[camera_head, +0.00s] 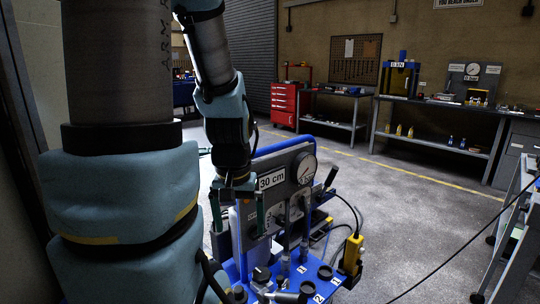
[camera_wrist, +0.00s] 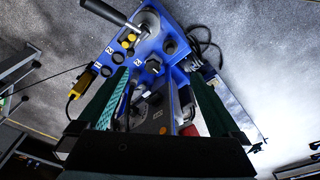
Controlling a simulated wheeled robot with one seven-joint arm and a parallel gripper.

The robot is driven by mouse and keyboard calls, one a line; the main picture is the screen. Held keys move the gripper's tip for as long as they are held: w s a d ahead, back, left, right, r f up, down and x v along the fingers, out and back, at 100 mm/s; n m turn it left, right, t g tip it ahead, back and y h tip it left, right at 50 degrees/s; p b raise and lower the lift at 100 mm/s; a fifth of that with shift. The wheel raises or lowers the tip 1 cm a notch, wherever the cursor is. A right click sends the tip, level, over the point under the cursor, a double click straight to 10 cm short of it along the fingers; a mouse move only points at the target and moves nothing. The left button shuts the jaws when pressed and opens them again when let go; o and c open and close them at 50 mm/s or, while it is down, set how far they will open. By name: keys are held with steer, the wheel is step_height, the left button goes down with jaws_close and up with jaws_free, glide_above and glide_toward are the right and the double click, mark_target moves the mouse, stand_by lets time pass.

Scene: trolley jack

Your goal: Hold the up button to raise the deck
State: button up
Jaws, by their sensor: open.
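The trolley jack has a blue deck (camera_head: 325,277) with several dark fittings and numbered labels. Its grey upright panel carries a "30 cm" label (camera_head: 271,181) and a round gauge (camera_head: 306,168). A yellow hand control (camera_head: 351,252) on a cable hangs at the jack's right side; it also shows at the left in the wrist view (camera_wrist: 83,82). I cannot single out the up button in either view. My gripper (camera_head: 238,210) is open and points down in front of the panel's left part. In the wrist view its fingers (camera_wrist: 157,78) stand apart over the jack, with nothing seen gripped.
A red tool cabinet (camera_head: 285,105) and workbenches (camera_head: 440,101) stand along the back wall. A blue-grey frame (camera_head: 515,235) stands at the right edge, with a black cable running toward it. The floor (camera_head: 400,190) between is mostly clear.

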jaws_close()
stand_by(0.8)
stand_by(1.0)
